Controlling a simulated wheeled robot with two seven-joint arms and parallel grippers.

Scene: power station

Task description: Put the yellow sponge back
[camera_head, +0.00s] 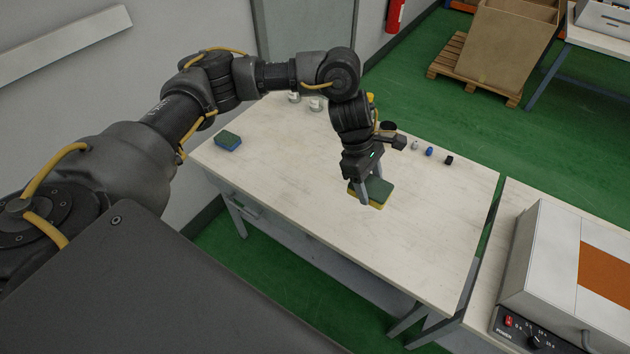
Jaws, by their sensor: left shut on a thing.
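The yellow sponge (380,203) has a dark green top and yellow sides. It is at the middle of the wooden table (290,180), near the front edge. My left gripper (370,190) comes down over it from above and is shut on it. The gripper's fingers hide part of the sponge, and I cannot tell whether the sponge touches the table or is slightly raised. A second sponge, blue with a green top (228,141), lies on the left end of the table. My right gripper is not in view.
Several small items, among them a blue one (429,151) and a black one (449,160), stand at the table's back right. White items (315,103) stand at the back left. A white device with an orange panel (606,275) sits on the right table. The front right tabletop is clear.

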